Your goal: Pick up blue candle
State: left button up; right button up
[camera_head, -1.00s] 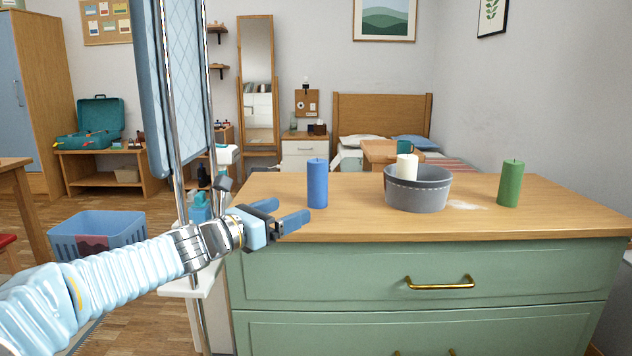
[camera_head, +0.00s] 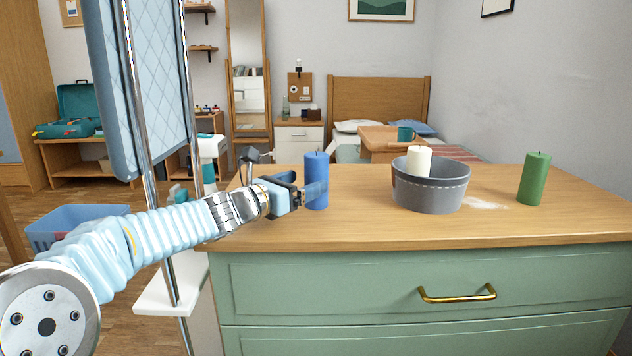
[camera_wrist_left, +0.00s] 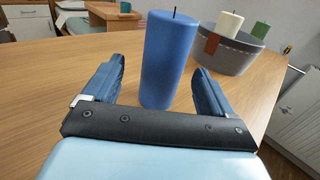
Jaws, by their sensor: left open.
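The blue candle (camera_head: 316,172) stands upright on the wooden top of the green dresser, near its left end. My left gripper (camera_head: 308,193) is at the candle's lower part, coming in from the left. In the left wrist view the blue candle (camera_wrist_left: 166,58) stands between the two open fingers of my left gripper (camera_wrist_left: 158,88). A gap shows between the candle and the left finger; the right finger is closer, and contact cannot be told. My right gripper is not in view.
A grey bowl (camera_head: 432,192) with a white candle (camera_head: 418,161) in it stands to the right of the blue candle. A green candle (camera_head: 534,178) stands farther right. The dresser top (camera_head: 370,228) is clear in front. A brass handle (camera_head: 457,294) is on the closed upper drawer.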

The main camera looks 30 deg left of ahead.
aim_at(322, 174)
pick_arm(q)
jog(key=w, duration=0.2)
jog(key=w+d, duration=0.1)
jog(key=w, duration=0.3)
jog(key=shift+w+d+r, duration=0.1)
jog(key=shift+d+r, duration=0.1)
jog(key=shift+d, duration=0.15)
jog(key=c, duration=1.2)
jog(key=shift+c, duration=0.2)
